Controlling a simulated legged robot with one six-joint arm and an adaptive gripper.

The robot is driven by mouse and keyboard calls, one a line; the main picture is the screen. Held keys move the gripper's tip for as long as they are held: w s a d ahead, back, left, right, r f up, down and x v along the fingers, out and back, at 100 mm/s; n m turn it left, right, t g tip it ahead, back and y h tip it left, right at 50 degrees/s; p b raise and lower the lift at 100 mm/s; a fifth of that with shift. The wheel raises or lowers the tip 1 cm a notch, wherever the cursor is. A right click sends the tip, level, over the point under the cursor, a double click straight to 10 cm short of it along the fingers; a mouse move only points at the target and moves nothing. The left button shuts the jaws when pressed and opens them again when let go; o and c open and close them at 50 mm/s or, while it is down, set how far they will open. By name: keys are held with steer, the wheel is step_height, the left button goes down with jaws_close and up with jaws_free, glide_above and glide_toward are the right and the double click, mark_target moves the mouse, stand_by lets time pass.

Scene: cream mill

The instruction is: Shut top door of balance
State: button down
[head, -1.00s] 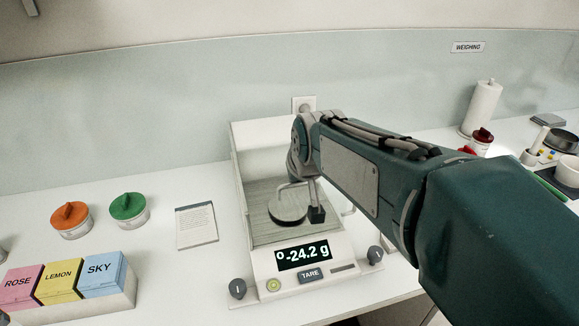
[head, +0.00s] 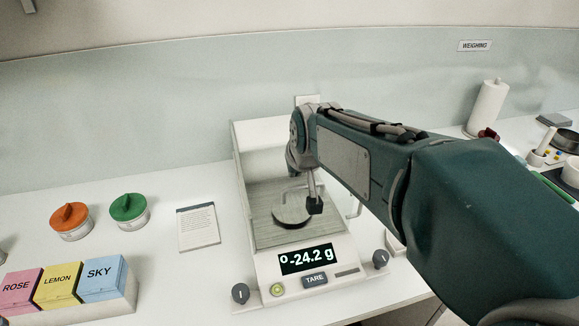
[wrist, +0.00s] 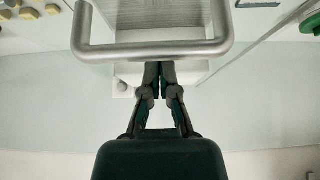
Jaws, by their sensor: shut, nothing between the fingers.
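The balance (head: 262,232) stands on the bench in the middle of the head view, its display (head: 305,258) reading -24.2 g. Its round pan (head: 292,212) is visible inside the clear-walled chamber. The glass of the top door is hard to make out, so its position is unclear in the head view. My gripper (head: 315,205) points down over the chamber, shut and empty. In the wrist view, a U-shaped metal handle (wrist: 150,51) crosses close in front of my shut fingertips (wrist: 159,65). I cannot tell whether they touch it. My arm hides part of the balance's right side.
An orange-lidded jar (head: 70,220), a green-lidded jar (head: 129,210) and a printed card (head: 198,228) lie left of the balance. Rose, lemon and sky boxes (head: 62,285) are front left. A paper towel roll (head: 487,108) stands at the back right.

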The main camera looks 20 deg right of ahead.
steer(key=v, duration=0.9)
steer(key=s+f, duration=0.5)
steer(key=s, duration=0.3)
steer(key=s+f+g, duration=0.1)
steer(key=s+f, duration=0.4)
steer(key=s, duration=0.3)
steer(key=shift+s+f, duration=0.2)
